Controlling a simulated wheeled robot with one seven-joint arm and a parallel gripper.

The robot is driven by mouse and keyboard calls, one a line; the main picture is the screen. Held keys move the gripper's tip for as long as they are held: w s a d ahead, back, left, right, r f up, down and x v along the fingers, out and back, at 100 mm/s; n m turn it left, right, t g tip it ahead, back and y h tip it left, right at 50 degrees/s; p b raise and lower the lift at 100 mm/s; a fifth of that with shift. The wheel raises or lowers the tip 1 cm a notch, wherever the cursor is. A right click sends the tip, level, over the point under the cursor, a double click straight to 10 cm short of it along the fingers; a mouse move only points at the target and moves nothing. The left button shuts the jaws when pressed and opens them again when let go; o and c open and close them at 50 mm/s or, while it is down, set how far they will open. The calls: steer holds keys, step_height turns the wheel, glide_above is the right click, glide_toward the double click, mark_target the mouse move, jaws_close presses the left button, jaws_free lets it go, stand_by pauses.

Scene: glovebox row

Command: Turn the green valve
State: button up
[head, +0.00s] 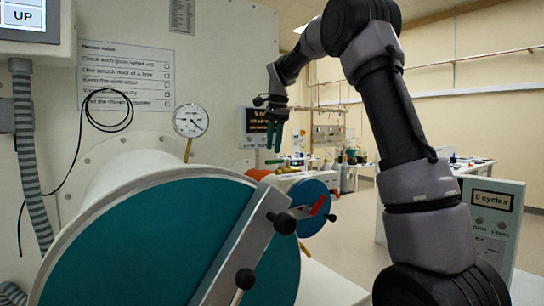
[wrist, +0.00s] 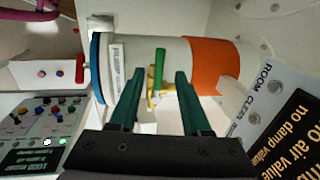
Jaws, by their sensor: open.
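The green valve shows in the wrist view as a green lever handle (wrist: 159,62) on a brass body (wrist: 154,88), beside a white cylinder with an orange band. A small green bar (head: 274,161) below my gripper in the head view looks like the same handle. My gripper (wrist: 160,75) is open, its two dark green fingers on either side of the handle's line in the wrist picture. The handle lies beyond or near the fingertips; I cannot tell the depth gap. In the head view my gripper (head: 275,133) points down, above the green bar, with nothing held.
A large teal round door (head: 150,250) with a metal bar fills the near left. A blue round door (head: 305,205) with a red handle stands farther back. A pressure gauge (head: 190,121) stands on the left panel. A sign (wrist: 285,115) is near at right in the wrist view.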

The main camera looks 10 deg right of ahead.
mark_target(273, 161)
steer(key=shift+w+a+f, duration=0.1)
steer(key=shift+w+f, duration=0.1)
steer(key=shift+f, duration=0.85)
steer(key=shift+w+a+f, duration=0.1)
steer(key=shift+w+f, duration=0.05)
steer(key=shift+f, duration=0.9)
jaws_close()
steer(key=shift+d, duration=0.1)
